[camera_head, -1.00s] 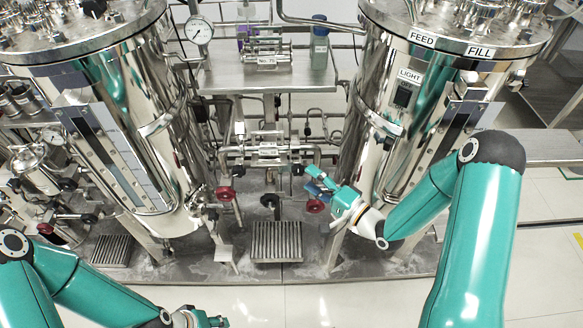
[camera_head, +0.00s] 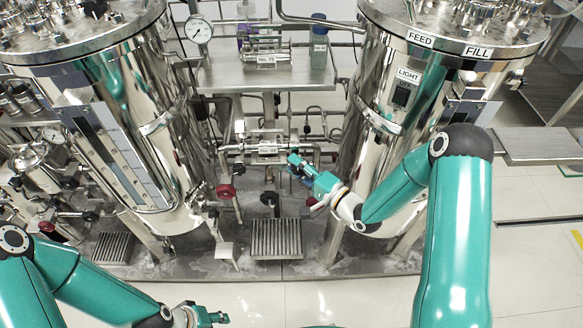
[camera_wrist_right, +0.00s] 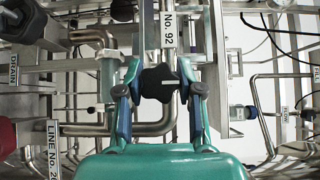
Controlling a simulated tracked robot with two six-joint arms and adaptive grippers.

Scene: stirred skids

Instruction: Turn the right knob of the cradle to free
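A black lobed knob (camera_wrist_right: 160,82) with a white mark sits between the fingers of my right gripper (camera_wrist_right: 160,78) in the right wrist view. The fingers stand open on either side of it; whether they touch it I cannot tell. A "No. 92" label (camera_wrist_right: 169,30) is just above. In the head view the right gripper (camera_head: 296,166) is at the right end of the lower cradle (camera_head: 267,148) between the two tanks, hiding the knob. My left gripper (camera_head: 212,318) is low at the bottom edge, far from the cradle; its opening is unclear.
Steel tanks stand left (camera_head: 150,150) and right (camera_head: 365,130) of the cradle. Red handwheels (camera_head: 226,191) and pipes crowd below it. An upper shelf (camera_head: 265,80) carries another labelled cradle. In the wrist view, labelled pipes flank the gripper. The front floor is clear.

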